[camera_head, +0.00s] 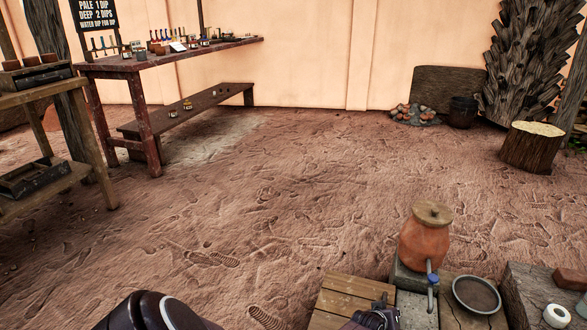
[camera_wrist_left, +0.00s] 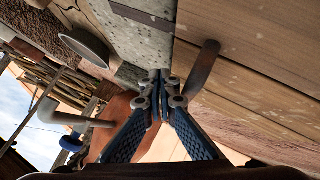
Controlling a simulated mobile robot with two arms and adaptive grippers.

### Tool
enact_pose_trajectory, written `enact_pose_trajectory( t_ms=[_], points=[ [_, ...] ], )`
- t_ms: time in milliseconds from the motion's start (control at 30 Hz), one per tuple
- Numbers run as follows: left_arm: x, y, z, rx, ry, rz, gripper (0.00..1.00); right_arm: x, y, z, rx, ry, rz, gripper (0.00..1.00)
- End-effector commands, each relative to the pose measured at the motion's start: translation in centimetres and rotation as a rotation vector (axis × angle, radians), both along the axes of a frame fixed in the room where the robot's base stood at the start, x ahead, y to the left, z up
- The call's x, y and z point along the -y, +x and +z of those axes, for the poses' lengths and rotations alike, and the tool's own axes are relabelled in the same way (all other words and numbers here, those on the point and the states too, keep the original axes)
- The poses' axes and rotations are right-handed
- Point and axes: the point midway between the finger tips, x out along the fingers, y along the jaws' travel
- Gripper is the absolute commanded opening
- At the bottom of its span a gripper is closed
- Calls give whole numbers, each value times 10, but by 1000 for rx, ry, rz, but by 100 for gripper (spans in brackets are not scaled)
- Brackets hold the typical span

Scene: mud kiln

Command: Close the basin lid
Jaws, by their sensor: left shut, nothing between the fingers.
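A slatted wooden panel (camera_head: 345,298), which looks like the basin lid, lies left of a grey stone block at the bottom of the head view. In the left wrist view its planks (camera_wrist_left: 250,50) fill the upper right, with a dark brown handle-like strip (camera_wrist_left: 204,68) on them. I cannot tell how far the lid is open, and no basin interior shows. My left gripper (camera_head: 381,301) is by the panel's right edge, beside the stone. In the wrist view the left gripper (camera_wrist_left: 161,76) has its fingertips together, empty, close to the strip but apart from it. My right gripper is not in view.
A clay pot (camera_head: 424,245) with a wooden cover and blue-handled tap (camera_head: 432,279) stands just behind the left gripper. A round grey pan (camera_head: 476,294) lies to its right. A long workbench (camera_head: 165,62) stands at the back left. The middle ground is clear.

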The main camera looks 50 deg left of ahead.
Motion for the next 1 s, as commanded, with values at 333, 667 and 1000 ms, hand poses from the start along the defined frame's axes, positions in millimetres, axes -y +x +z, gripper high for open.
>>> enact_pose_trajectory(
  t_ms=[333,667,1000],
  points=[
    [2,2,-19,1,1,-1,0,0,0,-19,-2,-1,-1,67],
    [2,1,-27,-3,1,0,0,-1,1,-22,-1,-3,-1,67],
    [2,-1,-30,-9,-1,0,0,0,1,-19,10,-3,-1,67]
  ],
)
